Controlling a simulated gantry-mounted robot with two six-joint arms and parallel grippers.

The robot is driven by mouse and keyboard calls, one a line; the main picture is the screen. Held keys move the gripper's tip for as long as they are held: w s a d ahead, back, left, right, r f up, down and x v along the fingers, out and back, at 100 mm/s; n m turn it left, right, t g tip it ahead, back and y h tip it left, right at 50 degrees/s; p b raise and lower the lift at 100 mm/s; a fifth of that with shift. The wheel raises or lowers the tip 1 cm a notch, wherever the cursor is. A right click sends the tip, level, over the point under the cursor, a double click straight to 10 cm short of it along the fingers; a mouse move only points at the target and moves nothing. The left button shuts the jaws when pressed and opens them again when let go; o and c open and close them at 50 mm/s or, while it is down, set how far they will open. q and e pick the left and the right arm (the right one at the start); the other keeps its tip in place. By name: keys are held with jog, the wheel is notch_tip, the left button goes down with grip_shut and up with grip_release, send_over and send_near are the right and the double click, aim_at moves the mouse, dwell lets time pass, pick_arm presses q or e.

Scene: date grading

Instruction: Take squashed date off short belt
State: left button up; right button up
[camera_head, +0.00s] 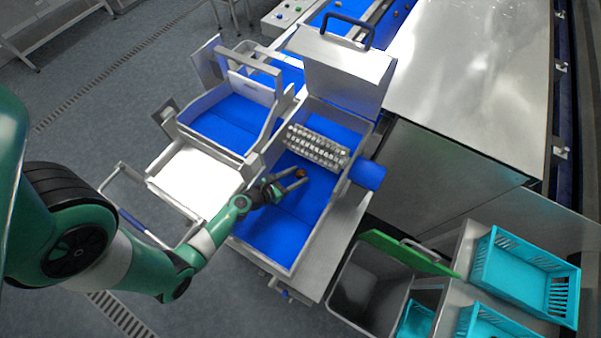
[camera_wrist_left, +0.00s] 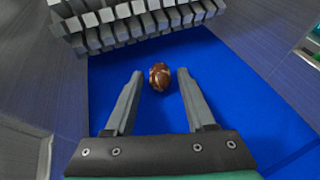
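The squashed date (camera_head: 300,173) is a small brown lump on the blue short belt (camera_head: 276,229). In the left wrist view the date (camera_wrist_left: 160,76) lies on the blue belt (camera_wrist_left: 240,95), just beyond and between the fingertips, close to a studded roller. My left gripper (camera_head: 291,182) is open over the belt, and its two fingers (camera_wrist_left: 159,74) show apart with nothing held between them. My right gripper is not in view.
The grey studded roller (camera_head: 316,146) spans the belt just past the date, and it looms at the top of the wrist view (camera_wrist_left: 140,22). Metal side walls flank the belt. A grey bin (camera_head: 372,290) and turquoise crates (camera_head: 525,272) stand at lower right.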

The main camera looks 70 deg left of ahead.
pick_arm(q)
jog(key=c, duration=0.7)
jog(key=shift+r, duration=0.1)
jog(key=shift+r+p, duration=0.25)
jog(key=shift+p, duration=0.05)
jog(key=r+p, duration=0.1)
jog(key=r, duration=0.1)
jog(key=r+p, duration=0.2)
jog(key=shift+s+d, duration=0.15)
jog(key=shift+d, duration=0.05)
jog(key=s+d+r+p, duration=0.2)
jog(key=d+p, duration=0.1)
jog(key=s+d+r+p, duration=0.2)
jog(key=d+r+p, duration=0.1)
jog(key=d+p, duration=0.1)
jog(key=s+d+r+p, duration=0.3)
jog(key=d+p, duration=0.1)
jog(key=shift+s+d+r, duration=0.1)
jog(key=shift+d+r, duration=0.05)
jog(key=shift+d, duration=0.1)
